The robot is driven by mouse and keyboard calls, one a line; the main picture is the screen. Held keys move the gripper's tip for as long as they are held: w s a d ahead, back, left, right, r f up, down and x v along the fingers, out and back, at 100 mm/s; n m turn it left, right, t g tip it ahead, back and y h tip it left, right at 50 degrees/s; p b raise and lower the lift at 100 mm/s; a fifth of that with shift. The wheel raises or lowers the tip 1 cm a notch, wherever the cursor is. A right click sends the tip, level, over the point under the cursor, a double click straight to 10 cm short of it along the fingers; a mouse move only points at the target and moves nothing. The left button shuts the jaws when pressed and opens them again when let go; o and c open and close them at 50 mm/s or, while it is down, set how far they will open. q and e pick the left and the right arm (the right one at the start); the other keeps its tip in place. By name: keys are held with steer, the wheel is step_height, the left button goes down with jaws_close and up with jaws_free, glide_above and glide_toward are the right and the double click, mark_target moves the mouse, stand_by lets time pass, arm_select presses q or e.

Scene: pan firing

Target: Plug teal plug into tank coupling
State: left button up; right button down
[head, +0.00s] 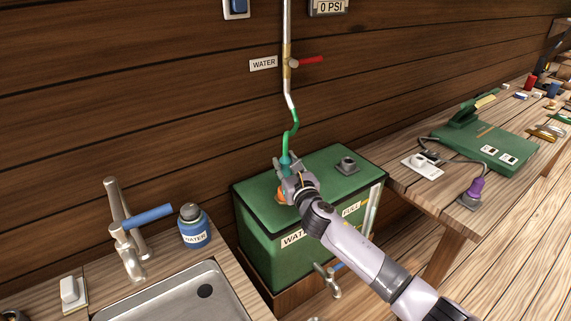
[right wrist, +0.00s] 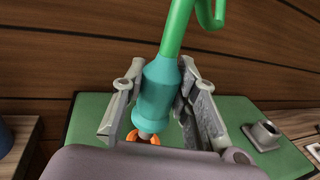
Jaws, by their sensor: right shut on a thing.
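The teal plug (head: 286,161) is on the end of a green hose (head: 292,127) that hangs from the water pipe on the wall. My right gripper (head: 288,174) is shut on the plug over the green tank (head: 322,165). In the right wrist view the teal plug (right wrist: 158,97) stands nearly upright between the fingers, with a grey tip below. The orange tank coupling (head: 281,196) also shows partly in the right wrist view (right wrist: 154,140), just under the tip. I cannot tell whether tip and coupling touch. My left gripper is not in view.
A grey fitting (head: 347,165) stands on the tank's top at the right. A red-handled valve (head: 308,61) is on the pipe above. At left are a faucet (head: 125,230), a water bottle (head: 194,227) and a sink (head: 170,297). A workbench (head: 408,199) stands to the right.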

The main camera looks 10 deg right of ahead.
steer(key=shift+f+b, duration=1.65)
steer(key=shift+f, duration=0.4)
steer(key=c, duration=1.2)
jaws_free()
steer(key=s, duration=0.4)
steer(key=s+d, duration=0.1)
steer(key=s, duration=0.7)
steer(key=shift+d, duration=0.25)
